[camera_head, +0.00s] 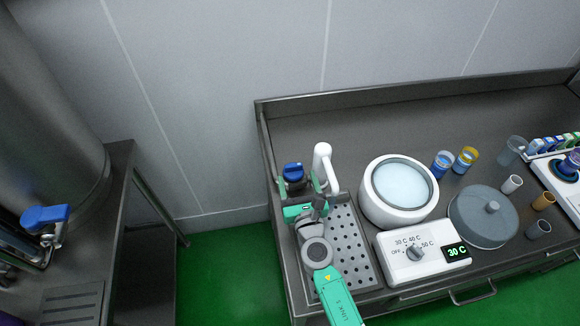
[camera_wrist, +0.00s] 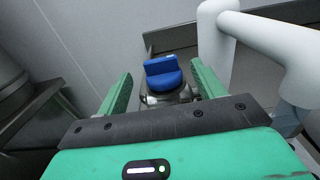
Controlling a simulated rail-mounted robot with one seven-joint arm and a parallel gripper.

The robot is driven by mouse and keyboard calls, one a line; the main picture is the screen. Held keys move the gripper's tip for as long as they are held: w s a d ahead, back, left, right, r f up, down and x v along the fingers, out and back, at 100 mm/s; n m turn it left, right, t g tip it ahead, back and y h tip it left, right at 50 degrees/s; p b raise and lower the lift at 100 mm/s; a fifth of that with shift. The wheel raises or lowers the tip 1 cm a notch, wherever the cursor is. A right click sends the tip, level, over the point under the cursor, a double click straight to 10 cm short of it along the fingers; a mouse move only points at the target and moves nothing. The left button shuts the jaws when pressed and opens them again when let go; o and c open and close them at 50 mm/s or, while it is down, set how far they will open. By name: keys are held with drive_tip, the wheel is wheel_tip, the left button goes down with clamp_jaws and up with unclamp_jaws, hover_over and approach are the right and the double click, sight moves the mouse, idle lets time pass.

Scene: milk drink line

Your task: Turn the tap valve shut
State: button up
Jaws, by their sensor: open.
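A blue tap valve handle (camera_head: 292,171) stands beside the white spout at the left end of the steel bench. In the wrist view the blue handle (camera_wrist: 163,75) sits on a metal body, its raised grip lying roughly across the picture. My gripper (camera_head: 302,187) is open just in front of it. In the wrist view the fingers of my gripper (camera_wrist: 161,82) stand left and right of the handle, with gaps on both sides. I cannot tell how far the fingertips reach along it. A second blue valve handle (camera_head: 45,217) is on the steel tank at the left.
The white spout (camera_head: 323,165) rises close to the right of my gripper; it also shows in the wrist view (camera_wrist: 265,40). A perforated drain tray (camera_head: 350,240) lies under my arm. A white round bath (camera_head: 365,195) and a control box (camera_head: 395,270) stand to the right.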

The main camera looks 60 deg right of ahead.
sight(294, 167)
drive_tip(key=b+x, duration=0.1)
drive_tip(key=x, duration=0.5)
drive_tip(key=shift+r, duration=0.1)
drive_tip(key=shift+c, duration=0.5)
drive_tip(key=c, duration=0.9)
